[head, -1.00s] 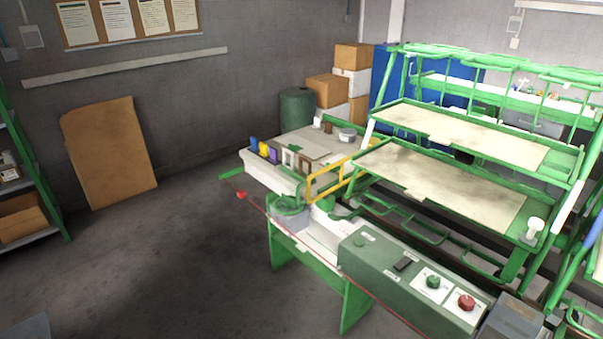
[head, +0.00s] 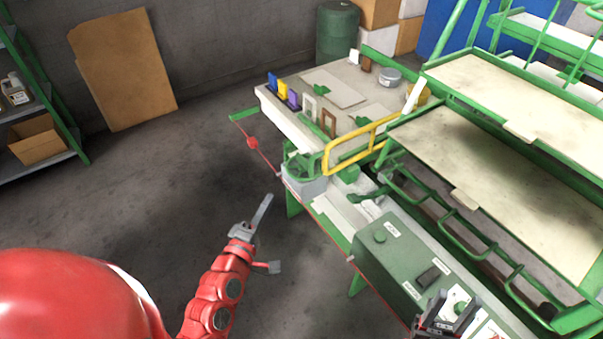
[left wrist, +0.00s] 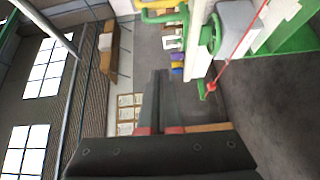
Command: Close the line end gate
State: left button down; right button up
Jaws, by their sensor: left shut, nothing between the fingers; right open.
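The yellow gate (head: 353,137) is an open rectangular frame at the far end of the green line, beside the light-topped bench. I cannot tell whether it is latched. In the left wrist view a yellow bar (left wrist: 163,16) shows at the top edge. My left gripper (head: 266,203) is shut and empty, over open floor in front of and left of the gate, clearly apart from it. It also shows in the left wrist view (left wrist: 165,75). My right gripper (head: 458,312) is open and empty at the lower edge, over the control box.
The green control box (head: 395,262) runs along the line's near side. A red cord with a red ball (head: 252,142) stretches along the bench edge. Racks with pale shelves (head: 490,190) fill the right. The floor (head: 150,195) at left is clear.

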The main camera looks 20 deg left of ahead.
aim_at(343, 153)
pick_arm(q)
jog(key=w+d+p, duration=0.4)
jog(key=w+p, duration=0.1)
jog(key=w, duration=0.7)
jog(key=shift+w+d+f+h, duration=0.3)
jog(key=shift+w+d, duration=0.05)
jog(key=w+d, duration=0.2)
jog(key=w, duration=0.1)
jog(key=w+d, duration=0.3)
jog(key=w, duration=0.1)
jog(key=w+d+b, duration=0.1)
jog(key=w+d, duration=0.2)
jog(key=shift+w+d, duration=0.1)
jog(key=shift+w, duration=0.2)
jog(key=shift+d+r, duration=0.1)
jog(key=shift+d, duration=0.05)
